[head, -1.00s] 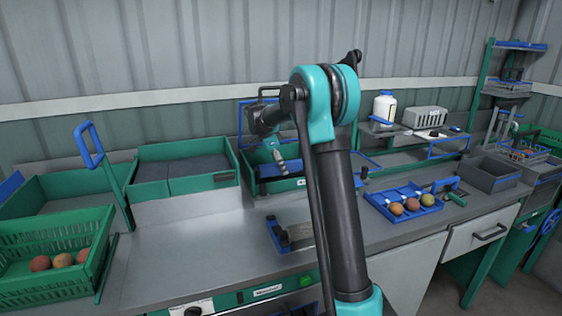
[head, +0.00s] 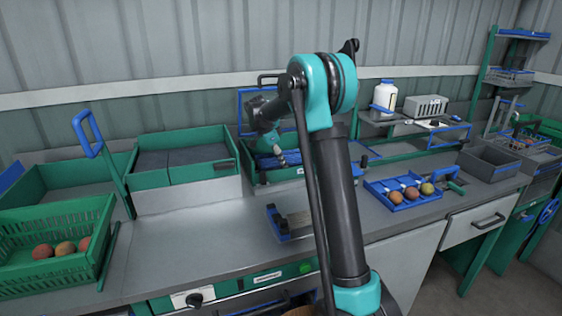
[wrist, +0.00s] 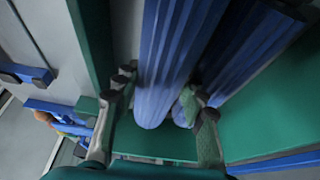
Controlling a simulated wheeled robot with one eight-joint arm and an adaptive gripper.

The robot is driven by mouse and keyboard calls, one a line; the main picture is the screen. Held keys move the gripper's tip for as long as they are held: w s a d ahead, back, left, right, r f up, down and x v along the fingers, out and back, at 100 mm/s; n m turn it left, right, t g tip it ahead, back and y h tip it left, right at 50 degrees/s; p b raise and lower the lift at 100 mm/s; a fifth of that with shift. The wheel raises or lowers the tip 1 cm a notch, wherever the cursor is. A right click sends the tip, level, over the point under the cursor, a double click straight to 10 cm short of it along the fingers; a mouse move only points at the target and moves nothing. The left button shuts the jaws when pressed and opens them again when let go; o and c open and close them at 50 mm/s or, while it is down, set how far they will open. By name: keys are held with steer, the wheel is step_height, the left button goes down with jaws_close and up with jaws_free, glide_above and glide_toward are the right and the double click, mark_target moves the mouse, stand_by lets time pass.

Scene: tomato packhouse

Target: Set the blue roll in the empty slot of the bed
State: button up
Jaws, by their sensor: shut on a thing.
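The blue roll (wrist: 172,62) is a long ribbed cylinder lying between the two fingers of my gripper (wrist: 158,90) in the wrist view. The fingers are shut on it near its close end. Another blue ribbed roll (wrist: 262,42) lies to its right, very close alongside. The green bed (wrist: 258,130) shows around them. In the head view my gripper (head: 275,148) is low over the bed (head: 262,186), partly behind my arm. The empty slot cannot be made out, nor whether the held roll is seated.
Green bins (head: 180,178) stand left of the bed, and a green crate (head: 75,270) with tomatoes is at front left. A blue tray (head: 415,203) of tomatoes lies to the right. A blue-ended tool (head: 280,222) lies in front. The counter at front left is mostly clear.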

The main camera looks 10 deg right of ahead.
steer(key=shift+f, duration=0.6)
stand_by(0.6)
steer(key=o, duration=1.4)
steer(key=shift+c, duration=0.2)
steer(key=shift+c, duration=0.4)
steer(key=shift+c, duration=1.2)
steer(key=shift+r, duration=0.1)
steer(key=shift+r, duration=3.45)
